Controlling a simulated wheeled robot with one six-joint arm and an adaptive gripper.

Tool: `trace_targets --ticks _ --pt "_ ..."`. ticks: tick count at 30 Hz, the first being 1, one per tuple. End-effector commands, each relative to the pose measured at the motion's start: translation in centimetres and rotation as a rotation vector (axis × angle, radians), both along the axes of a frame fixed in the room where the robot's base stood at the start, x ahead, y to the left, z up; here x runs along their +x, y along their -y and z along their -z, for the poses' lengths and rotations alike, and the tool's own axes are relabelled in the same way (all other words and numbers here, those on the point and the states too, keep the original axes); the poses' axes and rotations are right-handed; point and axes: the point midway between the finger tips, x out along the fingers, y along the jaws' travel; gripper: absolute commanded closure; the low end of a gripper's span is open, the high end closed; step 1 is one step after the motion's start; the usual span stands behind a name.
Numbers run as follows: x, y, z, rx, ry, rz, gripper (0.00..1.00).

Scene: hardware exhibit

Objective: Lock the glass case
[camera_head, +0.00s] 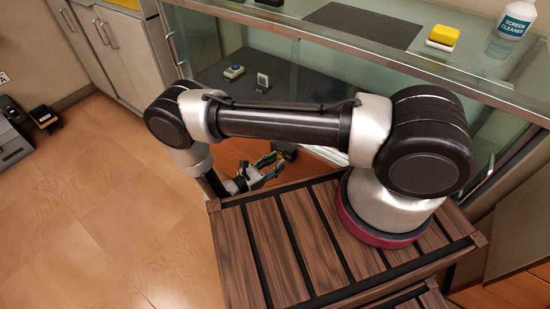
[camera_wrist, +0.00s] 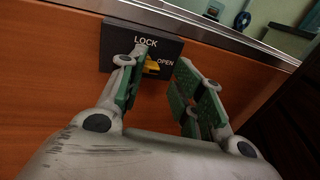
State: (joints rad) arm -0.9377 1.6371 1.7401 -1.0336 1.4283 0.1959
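The glass case (camera_head: 300,58) spans the back of the head view, with items behind its glass. In the wrist view, a dark lock panel (camera_wrist: 112,48) marked LOCK and OPEN is set on the orange-brown wooden front below the glass. A yellow knob (camera_wrist: 152,66) sits on it beside the word OPEN; its exact turn is hard to tell. My gripper (camera_wrist: 160,68) is open, with green-padded fingers left and right of the knob. The left finger covers part of the panel. I see no clear contact. The head view shows my gripper (camera_head: 268,168) low at the case front.
On the case top are a dark mat (camera_head: 365,25), a yellow-and-white block (camera_head: 442,37) and a screen cleaner bottle (camera_head: 513,22). A slatted wooden surface (camera_head: 265,245) lies under my arm's base. Grey cabinets (camera_head: 110,45) stand at left. The tiled floor (camera_head: 90,200) is open.

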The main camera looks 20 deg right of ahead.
Motion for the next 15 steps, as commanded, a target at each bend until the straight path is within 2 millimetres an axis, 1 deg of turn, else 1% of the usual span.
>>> trace_targets --ticks 1,15 --pt "0.4 -2.1 -0.4 0.017 0.018 -0.030 0.70" --pt "-1.8 -5.1 -0.3 0.020 0.014 -0.033 0.70"
